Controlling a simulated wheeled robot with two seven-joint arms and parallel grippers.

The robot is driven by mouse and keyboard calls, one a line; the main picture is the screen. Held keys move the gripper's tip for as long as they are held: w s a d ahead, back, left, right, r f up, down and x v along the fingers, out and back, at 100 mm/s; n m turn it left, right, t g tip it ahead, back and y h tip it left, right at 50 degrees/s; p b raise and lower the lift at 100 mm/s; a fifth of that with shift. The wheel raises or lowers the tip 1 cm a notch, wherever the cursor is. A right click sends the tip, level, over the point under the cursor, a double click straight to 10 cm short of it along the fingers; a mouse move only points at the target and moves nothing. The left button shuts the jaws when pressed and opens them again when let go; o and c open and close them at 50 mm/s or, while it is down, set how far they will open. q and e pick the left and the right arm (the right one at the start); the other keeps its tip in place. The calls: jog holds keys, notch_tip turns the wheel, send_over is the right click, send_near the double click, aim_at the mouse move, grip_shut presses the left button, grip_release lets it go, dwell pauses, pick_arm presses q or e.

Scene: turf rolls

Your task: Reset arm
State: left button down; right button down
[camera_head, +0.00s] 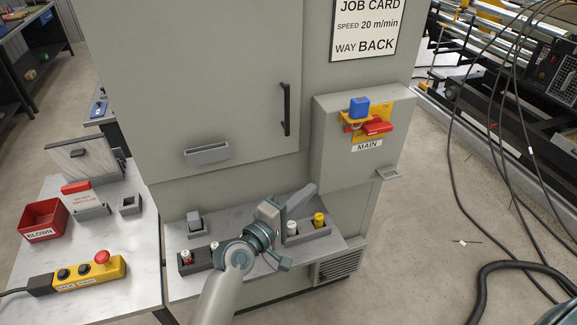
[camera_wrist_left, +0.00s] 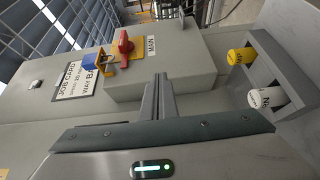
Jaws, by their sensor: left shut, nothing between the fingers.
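My left arm comes in from the bottom of the head view. Its gripper (camera_head: 308,190) is over the grey shelf of the cabinet, in front of the cabinet face. The fingers are together and empty; in the left wrist view the shut fingers (camera_wrist_left: 158,97) point toward the cabinet's MAIN switch box (camera_wrist_left: 185,70). A grey holder (camera_head: 308,235) with a white-topped cylinder (camera_head: 292,226) and a yellow-topped cylinder (camera_head: 319,220) stands on the shelf, just below and beside the gripper. My right gripper is not in view.
The MAIN box (camera_head: 352,165) carries a red handle (camera_head: 377,127) and a blue padlock (camera_head: 359,107). A dark holder (camera_head: 200,261) stands left of my wrist. On the left table are a red BLOWN bin (camera_head: 43,222) and a yellow button box (camera_head: 90,274). Cables (camera_head: 500,267) lie at right.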

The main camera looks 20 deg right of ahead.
pick_arm(q)
jog(key=s+a+f+m+g+y, duration=0.1)
jog(key=s+a+f+m+y, duration=0.15)
jog(key=s+a+f, duration=0.45)
jog(key=s+a+f+m+g+y, duration=0.1)
jog(key=s+a+f+y, duration=0.3)
jog(key=a, duration=0.5)
jog(key=s+a+f+m+y, duration=0.2)
jog(key=s+a+f, duration=0.3)
jog(key=a+f, duration=0.25)
jog(key=s+a+f+m+g+y, duration=0.1)
jog(key=s+a+g+y, duration=0.15)
jog(key=s+a, duration=0.7)
jog(key=s+a+f+m+g+y, duration=0.15)
jog(key=s+a+y, duration=0.4)
jog(key=a, duration=0.75)
notch_tip(320, 180, down, 31)
jog(key=s+h+b, duration=0.1)
jog(key=s+b, duration=0.1)
jog(key=b, duration=0.2)
jog(key=s+a+f+g+b, duration=0.1)
jog(key=s+f+b, duration=0.1)
jog(key=s+f, duration=0.7)
jog(key=s+a+f+g+b, duration=0.1)
jog(key=s+f+b, duration=0.1)
jog(key=s+f, duration=0.7)
notch_tip(320, 180, down, 5)
jog(key=shift+s+a, duration=0.35)
jog(key=shift+a, duration=0.05)
